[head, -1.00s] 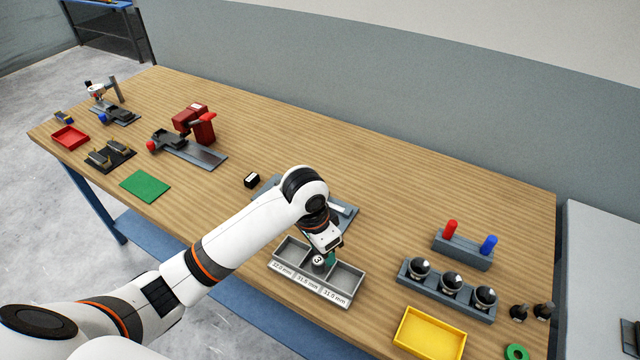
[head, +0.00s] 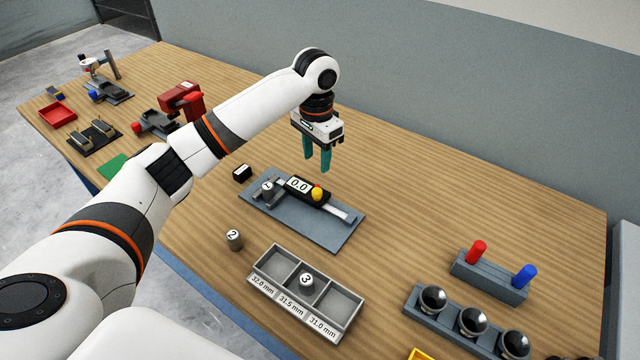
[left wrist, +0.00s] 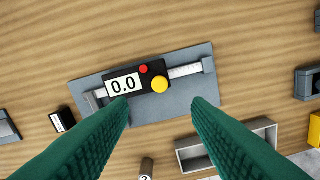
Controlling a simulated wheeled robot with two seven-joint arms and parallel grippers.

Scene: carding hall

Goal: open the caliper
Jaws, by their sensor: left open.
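The caliper (head: 300,184) lies on a grey plate (head: 318,228). It has a black slider, a display reading 0.0, a silver beam and a yellow knob (head: 318,193). The left wrist view also shows the caliper (left wrist: 124,84), its yellow knob (left wrist: 159,84) and a small red button (left wrist: 144,69). A grey cylinder marked 1 (head: 267,189) stands by the caliper's left end in the head view. My left gripper (head: 317,168) is open and empty, with green fingers pointing down, above and behind the caliper. My right gripper is not in view.
A three-part tray (head: 291,302) holds cylinder 3 (head: 306,280) in its middle compartment. Cylinder 2 (head: 234,240) stands left of it, and a small black block (head: 242,173) sits left of the plate. The table behind the plate is clear.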

